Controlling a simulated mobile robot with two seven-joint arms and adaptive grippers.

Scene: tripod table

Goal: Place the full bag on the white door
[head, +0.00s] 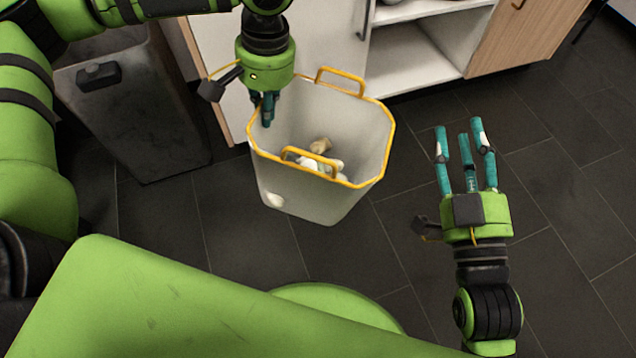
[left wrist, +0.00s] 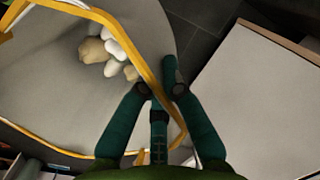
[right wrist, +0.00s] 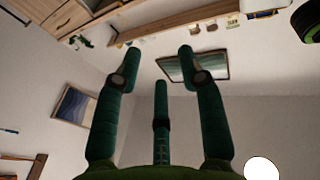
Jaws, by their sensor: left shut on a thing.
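The full bag (head: 315,200) is pale grey with a yellow rim and two yellow handles. Several white and tan lumps lie at its bottom, and they also show in the left wrist view (left wrist: 112,48). My left gripper (head: 265,108) is shut on the bag's rim at its left back side. The left wrist view shows the fingers on both sides of the yellow rim (left wrist: 150,75). A white door (head: 315,35) of the low cabinet is behind the bag. My right gripper (head: 464,140) is open and empty, over the floor to the right of the bag.
A grey bin (head: 140,110) stands to the left of the bag. Open white shelves (head: 410,60) and a wooden door (head: 525,35) are at the back right. The dark tiled floor (head: 570,170) at right is clear.

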